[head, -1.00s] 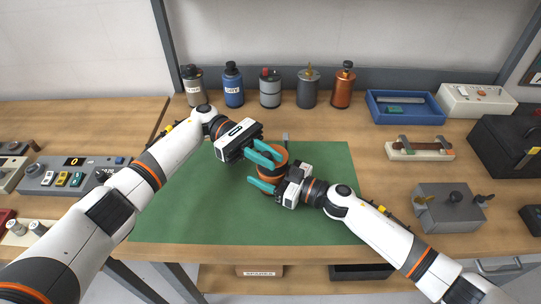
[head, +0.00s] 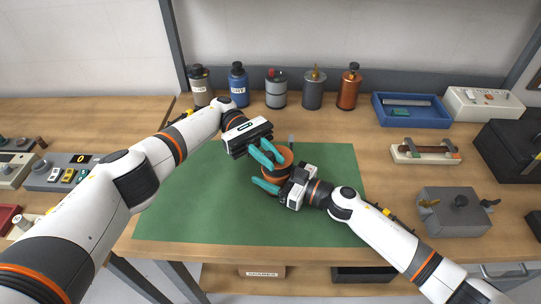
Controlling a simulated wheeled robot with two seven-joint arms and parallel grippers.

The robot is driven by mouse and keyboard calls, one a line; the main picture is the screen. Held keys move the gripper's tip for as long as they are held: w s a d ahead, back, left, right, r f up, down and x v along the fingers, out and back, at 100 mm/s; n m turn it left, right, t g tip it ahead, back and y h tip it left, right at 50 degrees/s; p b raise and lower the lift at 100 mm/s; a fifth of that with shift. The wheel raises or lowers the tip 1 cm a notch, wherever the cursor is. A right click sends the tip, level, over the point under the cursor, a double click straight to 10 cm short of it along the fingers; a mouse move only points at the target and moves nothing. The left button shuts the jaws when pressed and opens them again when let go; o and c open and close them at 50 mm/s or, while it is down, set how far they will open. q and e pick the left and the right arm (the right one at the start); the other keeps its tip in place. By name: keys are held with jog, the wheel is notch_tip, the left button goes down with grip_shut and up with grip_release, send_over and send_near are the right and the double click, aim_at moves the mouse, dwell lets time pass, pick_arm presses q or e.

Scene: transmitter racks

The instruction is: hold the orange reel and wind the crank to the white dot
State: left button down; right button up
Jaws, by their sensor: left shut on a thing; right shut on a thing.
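The orange reel (head: 281,157) stands on the green mat (head: 200,212) near the middle of the table. My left gripper (head: 272,155) comes in from the left with its teal fingers at the top of the reel. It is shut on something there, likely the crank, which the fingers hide. My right gripper (head: 268,183) comes in from the right, low on the reel's front side, and is shut on the reel. A small grey upright piece (head: 291,140) shows just behind the reel. I cannot make out the white dot.
Several canisters, among them a blue one (head: 237,87) and a copper one (head: 349,90), line the back. A blue tray (head: 410,111), a white box (head: 483,103) and a grey box (head: 454,212) stand at the right. The mat's front left is clear.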

aim_at(269, 154)
pick_arm(q)
jog(key=c, duration=1.3)
grip_release()
notch_tip(269, 154, up, 10)
jog(key=shift+a, duration=0.1)
jog(key=shift+c, duration=0.2)
